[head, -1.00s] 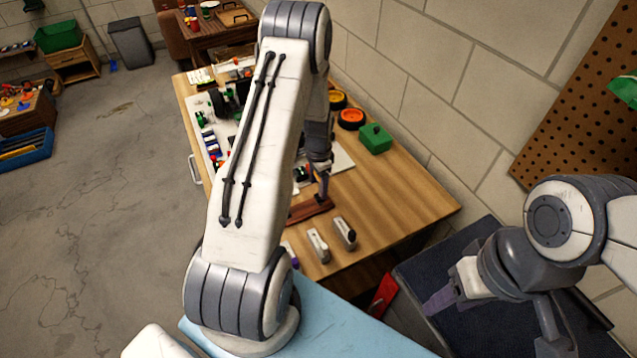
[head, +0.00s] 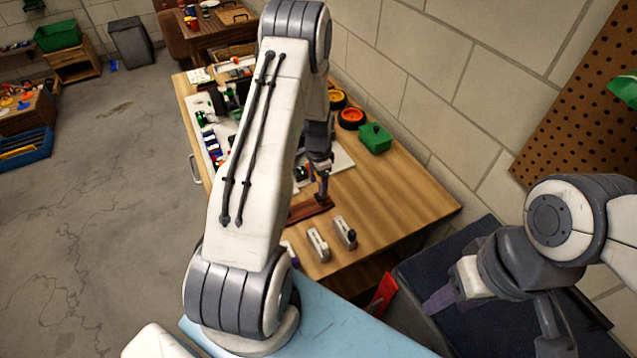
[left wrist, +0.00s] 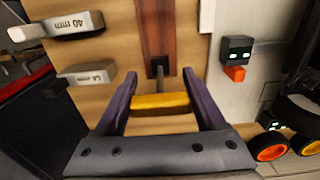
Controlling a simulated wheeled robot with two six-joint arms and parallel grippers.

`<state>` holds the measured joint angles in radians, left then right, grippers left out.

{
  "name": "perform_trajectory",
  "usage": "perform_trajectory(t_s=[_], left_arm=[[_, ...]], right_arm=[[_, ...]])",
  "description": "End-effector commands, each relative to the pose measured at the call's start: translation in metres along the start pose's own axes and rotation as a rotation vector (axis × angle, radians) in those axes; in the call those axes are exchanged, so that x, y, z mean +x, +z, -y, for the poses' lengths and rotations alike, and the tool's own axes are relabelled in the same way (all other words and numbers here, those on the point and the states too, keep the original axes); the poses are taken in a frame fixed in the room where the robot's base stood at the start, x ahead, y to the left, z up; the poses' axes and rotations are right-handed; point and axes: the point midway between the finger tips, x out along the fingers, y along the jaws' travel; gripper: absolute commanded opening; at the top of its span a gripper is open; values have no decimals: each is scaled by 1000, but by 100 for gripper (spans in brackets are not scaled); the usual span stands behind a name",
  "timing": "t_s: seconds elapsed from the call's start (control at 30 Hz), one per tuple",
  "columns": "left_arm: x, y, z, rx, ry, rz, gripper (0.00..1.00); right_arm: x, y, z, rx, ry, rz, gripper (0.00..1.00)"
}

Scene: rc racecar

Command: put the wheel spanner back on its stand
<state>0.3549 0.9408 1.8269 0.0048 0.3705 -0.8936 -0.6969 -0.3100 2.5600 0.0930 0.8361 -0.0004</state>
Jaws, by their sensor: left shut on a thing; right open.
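The wheel spanner, with a yellow grip (left wrist: 160,103) and a thin grey shaft, is between the purple fingers of my left gripper (left wrist: 164,100) in the left wrist view. The gripper is shut on it. Its shaft points toward a dark square fitting on the reddish-brown wooden stand (left wrist: 157,28); I cannot tell whether it is seated there. In the head view my left gripper (head: 322,194) is over the stand (head: 305,211), and my arm hides part of the bench. My right gripper (head: 440,300) is open and empty at the lower right, away from the bench.
Two pale labelled blocks (head: 318,244) (head: 345,232) stand near the stand. A green box (head: 375,138) and an orange-rimmed wheel (head: 351,118) lie farther back. A block-wall (head: 460,70) runs along the bench's right side. The right front of the bench top (head: 410,210) is clear.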

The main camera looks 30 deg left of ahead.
Motion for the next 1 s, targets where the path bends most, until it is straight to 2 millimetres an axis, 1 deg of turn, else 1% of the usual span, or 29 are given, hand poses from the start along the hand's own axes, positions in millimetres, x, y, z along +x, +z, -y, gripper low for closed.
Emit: perform_trajectory(t_s=[0.27,1.0], left_arm=[[2,0,0,0,0,0,0],[17,0,0,0,0,0,0]], right_arm=[[2,0,0,0,0,0,50],[13,1,-1,0,0,0,50]])
